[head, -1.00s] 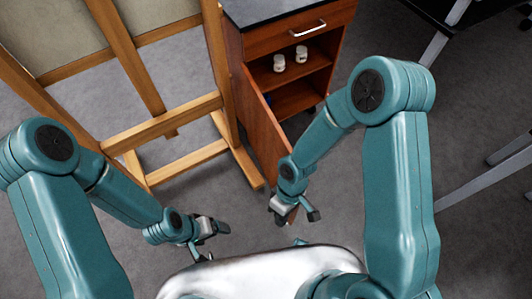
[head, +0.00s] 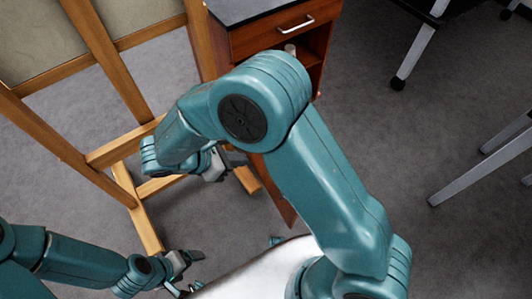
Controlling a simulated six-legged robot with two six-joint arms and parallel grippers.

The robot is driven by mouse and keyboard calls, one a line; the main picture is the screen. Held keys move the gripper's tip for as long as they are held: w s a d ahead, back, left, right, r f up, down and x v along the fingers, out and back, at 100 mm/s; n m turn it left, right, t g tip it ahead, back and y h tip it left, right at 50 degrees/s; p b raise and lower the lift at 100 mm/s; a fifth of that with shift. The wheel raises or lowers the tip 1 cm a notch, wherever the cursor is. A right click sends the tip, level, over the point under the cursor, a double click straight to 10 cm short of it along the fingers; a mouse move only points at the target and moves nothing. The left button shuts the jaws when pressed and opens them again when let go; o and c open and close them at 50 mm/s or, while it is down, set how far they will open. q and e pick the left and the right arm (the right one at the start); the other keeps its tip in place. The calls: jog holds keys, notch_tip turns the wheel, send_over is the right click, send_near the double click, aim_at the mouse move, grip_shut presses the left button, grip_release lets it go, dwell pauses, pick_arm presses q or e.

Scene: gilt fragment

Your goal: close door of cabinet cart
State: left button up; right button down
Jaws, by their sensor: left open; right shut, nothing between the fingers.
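The cabinet cart (head: 270,42) stands at the top centre, with a black top and a silver-handled drawer. Its reddish-brown door (head: 283,207) stands open and sticks out toward me. My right arm hides most of the door and much of the open compartment. My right gripper (head: 238,163) is shut and empty, to the left of the door, between it and the easel. I cannot tell whether it touches the door. My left gripper (head: 197,270) is open and empty at the lower left, apart from the cart.
A wooden easel (head: 115,150) stands close to the left of the cart, its legs near my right gripper. A white container (head: 290,50) shows in the compartment. Metal furniture legs (head: 480,165) stand at the right. Grey floor is clear between them and the cart.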

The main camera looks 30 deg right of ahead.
jog(key=d+f, duration=0.6)
jog(key=d, duration=0.5)
jog(key=shift+d+f, duration=0.2)
jog(key=shift+s+d+b, duration=0.1)
jog(key=shift+b, duration=0.2)
